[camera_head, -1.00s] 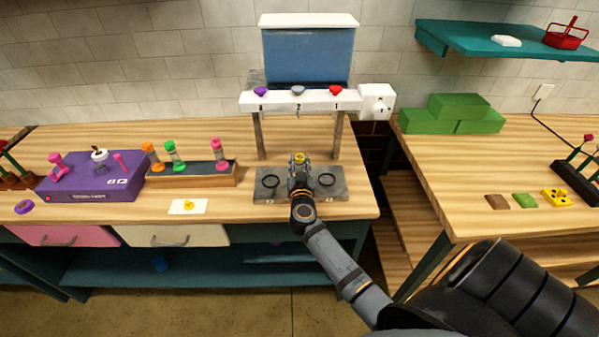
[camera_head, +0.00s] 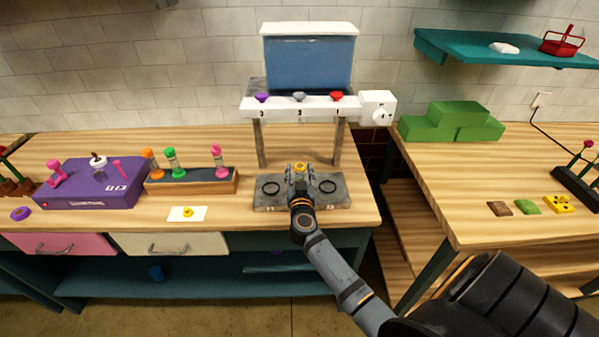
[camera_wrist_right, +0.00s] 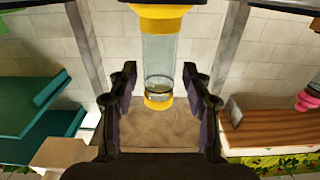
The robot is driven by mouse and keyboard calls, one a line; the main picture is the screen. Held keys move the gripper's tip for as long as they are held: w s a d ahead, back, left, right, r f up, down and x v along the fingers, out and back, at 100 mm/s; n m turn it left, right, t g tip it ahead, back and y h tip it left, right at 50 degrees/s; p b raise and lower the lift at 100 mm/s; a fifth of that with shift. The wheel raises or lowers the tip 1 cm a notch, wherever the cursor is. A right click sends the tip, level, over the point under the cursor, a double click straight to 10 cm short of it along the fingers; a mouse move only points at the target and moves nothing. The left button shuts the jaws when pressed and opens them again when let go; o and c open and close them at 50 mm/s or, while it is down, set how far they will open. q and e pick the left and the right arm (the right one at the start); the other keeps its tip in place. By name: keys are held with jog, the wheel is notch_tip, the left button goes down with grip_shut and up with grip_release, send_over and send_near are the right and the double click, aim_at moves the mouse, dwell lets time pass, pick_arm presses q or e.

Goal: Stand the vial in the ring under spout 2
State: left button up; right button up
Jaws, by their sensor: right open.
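The vial has yellow ends and a clear body. Its yellow top (camera_head: 300,166) shows above my right gripper (camera_head: 300,178) in the head view. In the right wrist view the clear vial (camera_wrist_right: 160,50) stands between the two open fingers of my right gripper (camera_wrist_right: 159,82), with a gap on each side. The grey plate (camera_head: 342,203) under the spouts shows a left ring (camera_head: 271,188) and a right ring (camera_head: 328,186). The middle of the plate, below the grey middle spout (camera_head: 299,97), is hidden by my gripper, so the vial's foot cannot be seen there. My left gripper is out of view.
The white dispenser (camera_head: 376,108) stands on two legs behind the plate. To the left are a rack (camera_head: 190,185) with colored vials, a purple box (camera_head: 90,190) and a white card (camera_head: 178,216). Green blocks (camera_head: 455,122) stand on the right table.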

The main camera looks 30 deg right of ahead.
jog(key=v, duration=1.2)
jog(key=shift+b, duration=0.3)
jog(key=shift+s, duration=0.1)
